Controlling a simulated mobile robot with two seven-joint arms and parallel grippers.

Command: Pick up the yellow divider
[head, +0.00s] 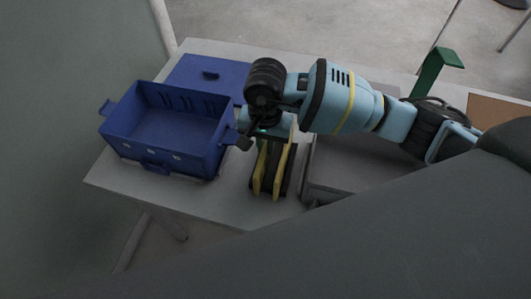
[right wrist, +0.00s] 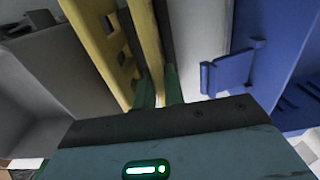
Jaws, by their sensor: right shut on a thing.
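Two yellow dividers stand on edge side by side on the table, with dark parts between and beside them. My right gripper (head: 268,133) is above them, pointing down. In the right wrist view its green fingers (right wrist: 159,93) are closed around the top edge of the yellow divider (right wrist: 147,45) on the blue crate's side; in the head view this divider (head: 260,172) is the left one. The other yellow divider (right wrist: 100,40), with square cutouts, is beside it, outside the fingers; it also shows in the head view (head: 280,172). My left gripper is not in view.
An open blue crate (head: 185,158) with side tabs stands left of the dividers, close by. A blue lid (head: 205,72) lies behind it. A grey tray (head: 340,185) is close on the right, partly under my arm. A green piece (head: 433,68) stands at the back right.

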